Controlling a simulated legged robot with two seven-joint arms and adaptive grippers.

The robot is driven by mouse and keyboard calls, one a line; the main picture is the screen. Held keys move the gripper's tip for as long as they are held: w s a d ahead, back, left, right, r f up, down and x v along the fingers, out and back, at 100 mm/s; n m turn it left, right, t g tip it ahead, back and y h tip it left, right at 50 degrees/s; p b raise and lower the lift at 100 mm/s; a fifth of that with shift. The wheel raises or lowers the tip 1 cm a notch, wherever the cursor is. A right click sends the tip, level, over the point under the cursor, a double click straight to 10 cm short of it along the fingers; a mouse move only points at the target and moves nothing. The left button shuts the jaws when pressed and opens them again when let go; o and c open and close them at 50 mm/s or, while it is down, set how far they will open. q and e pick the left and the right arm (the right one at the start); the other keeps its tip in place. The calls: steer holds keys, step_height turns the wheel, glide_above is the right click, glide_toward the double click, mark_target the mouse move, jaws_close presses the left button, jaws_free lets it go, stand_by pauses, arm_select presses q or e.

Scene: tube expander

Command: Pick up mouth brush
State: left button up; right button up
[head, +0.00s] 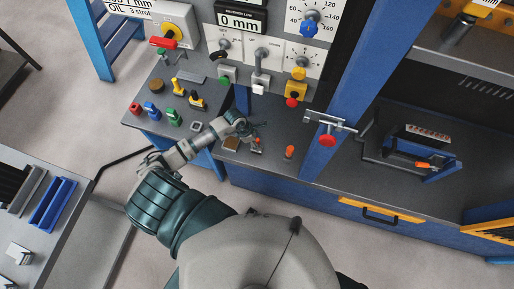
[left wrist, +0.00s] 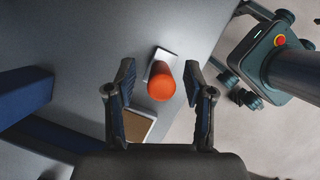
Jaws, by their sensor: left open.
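An orange-topped upright piece on a small pale base, perhaps the mouth brush, stands on the grey bench (head: 330,180). In the left wrist view its round orange top (left wrist: 161,82) shows between the fingers of my left gripper (left wrist: 158,72). The gripper is open, with gaps on both sides of the orange top. In the head view my left gripper (head: 254,138) is over the bench beside this piece. A similar orange-topped piece (head: 290,152) stands to its right. A brown square pad in a pale frame (left wrist: 138,125) lies near the left finger. My right gripper is not in view.
Several coloured knobs and small pieces, including a green one (head: 174,117), stand on the bench at left. A control panel (head: 270,50) rises behind. A blue post (head: 352,80) and a red-knobbed clamp (head: 327,140) stand at right.

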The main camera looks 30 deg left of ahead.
arm_select(q)
jaws_close()
steer(key=shift+r, duration=0.15)
